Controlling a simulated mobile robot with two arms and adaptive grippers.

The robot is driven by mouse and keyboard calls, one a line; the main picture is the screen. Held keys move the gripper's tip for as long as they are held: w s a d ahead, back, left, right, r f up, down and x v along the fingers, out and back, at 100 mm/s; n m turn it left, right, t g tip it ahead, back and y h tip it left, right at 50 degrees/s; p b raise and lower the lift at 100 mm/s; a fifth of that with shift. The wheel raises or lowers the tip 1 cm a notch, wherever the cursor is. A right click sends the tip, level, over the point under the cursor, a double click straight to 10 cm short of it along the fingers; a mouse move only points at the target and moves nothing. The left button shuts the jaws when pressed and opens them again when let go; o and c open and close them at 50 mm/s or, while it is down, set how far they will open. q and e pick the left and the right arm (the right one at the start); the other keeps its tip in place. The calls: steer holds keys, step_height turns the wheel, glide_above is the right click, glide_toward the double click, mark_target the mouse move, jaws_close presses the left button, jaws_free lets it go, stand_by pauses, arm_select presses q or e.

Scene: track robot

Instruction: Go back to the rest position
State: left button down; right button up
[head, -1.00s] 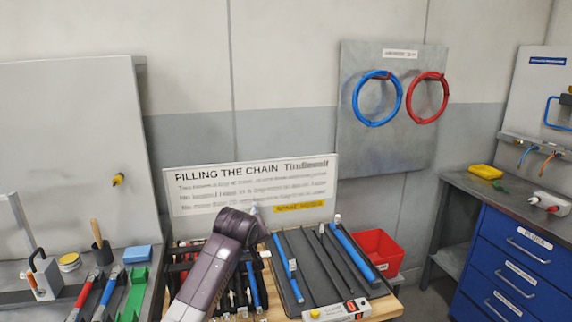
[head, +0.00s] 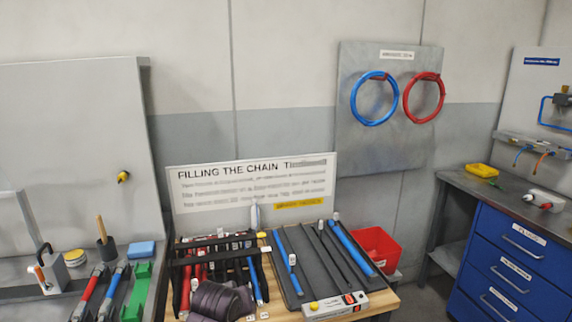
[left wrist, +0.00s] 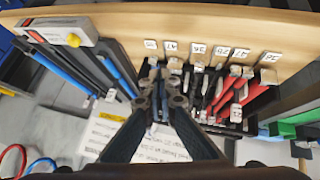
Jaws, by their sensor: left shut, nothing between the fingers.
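My left arm (head: 214,300) shows as a dark purple link at the bottom of the head view, in front of a black rack (head: 222,242) of red, black and blue strands. Its fingers are not clear there. In the left wrist view my left gripper (left wrist: 161,88) is shut and empty. Its fingertips appear in front of the rack's strands (left wrist: 205,90), near the row of numbered labels; I cannot tell the gap between them. My right gripper is in neither view.
A grey tray (head: 310,284) with blue and black strips lies right of the rack on a wooden table. A sign (head: 250,190) stands behind. A red bin (head: 378,250) stands at the right. Tools (head: 105,285) lie on the left bench. A blue drawer cabinet (head: 510,265) stands far right.

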arm_select(q)
steer(key=s+a+f+m+g, duration=0.1)
steer(key=s+a+f, duration=0.1)
steer(key=s+f, duration=0.55)
steer(key=s+a+f+m+g+y, duration=0.15)
steer(key=s+a, duration=0.25)
steer(key=s, duration=1.3)
steer(key=s+a+m+g+h, duration=0.1)
steer(key=s+a+m+g, duration=0.2)
steer(key=s, duration=1.4)
step_height(320, 180, down, 26)
steer(key=s+f, duration=0.1)
steer(key=s+a+f+g, duration=0.1)
steer(key=s+a+f, duration=0.1)
steer(key=s+f, duration=0.6)
steer(key=s+a+f, duration=0.2)
steer(key=s+f, duration=0.6)
steer(key=s, duration=0.1)
steer(key=shift+g+y, duration=0.35)
steer(key=shift+s, duration=0.1)
